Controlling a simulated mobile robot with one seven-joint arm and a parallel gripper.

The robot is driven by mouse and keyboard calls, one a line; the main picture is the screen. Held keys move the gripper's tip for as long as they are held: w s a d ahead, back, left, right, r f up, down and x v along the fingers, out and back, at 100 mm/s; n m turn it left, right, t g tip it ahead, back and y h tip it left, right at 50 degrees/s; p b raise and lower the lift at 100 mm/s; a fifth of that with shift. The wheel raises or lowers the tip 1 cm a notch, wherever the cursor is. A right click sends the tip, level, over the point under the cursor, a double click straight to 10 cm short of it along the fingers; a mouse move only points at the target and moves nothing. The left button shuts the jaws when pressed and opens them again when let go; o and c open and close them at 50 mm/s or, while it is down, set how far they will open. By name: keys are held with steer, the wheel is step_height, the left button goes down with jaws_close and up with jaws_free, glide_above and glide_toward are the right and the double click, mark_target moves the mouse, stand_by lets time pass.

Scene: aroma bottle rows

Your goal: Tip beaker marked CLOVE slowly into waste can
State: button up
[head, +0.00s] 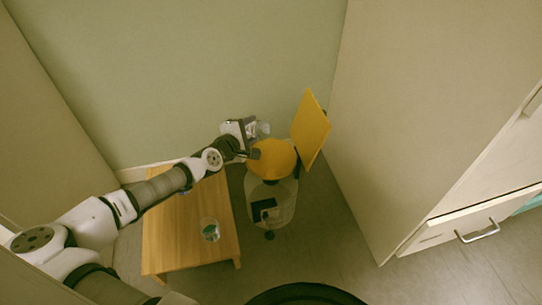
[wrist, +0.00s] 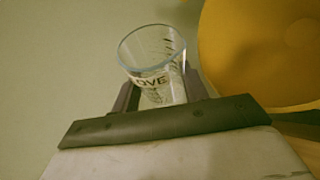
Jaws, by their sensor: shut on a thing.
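My gripper (head: 252,139) is shut on a clear glass beaker (head: 263,129) above the back left of the waste can. In the wrist view the beaker (wrist: 153,50) stands between the fingers, its round mouth in view and the letters "OVE" readable on its side; the rest of the word is hidden. I cannot make out any contents in it. The waste can has a see-through body (head: 285,206), a round yellow top (head: 272,158) and a yellow flap (head: 311,130) standing up at its right. In the wrist view the yellow top (wrist: 262,45) is right of the beaker, apart from it.
A low wooden table (head: 180,240) stands left of the can. A second glass beaker (head: 210,229) with something green in it stands on the table. A wall is close behind, a tall panel (head: 400,100) is at the right, and a drawer with a handle (head: 478,232) is further right.

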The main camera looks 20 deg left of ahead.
steer(key=n+g+h, duration=0.1)
steer(key=n, duration=0.1)
steer(key=n+g+h, duration=0.1)
steer(key=shift+a+f+n, duration=0.15)
steer(key=shift+f+n, duration=0.25)
steer(key=shift+w, duration=0.1)
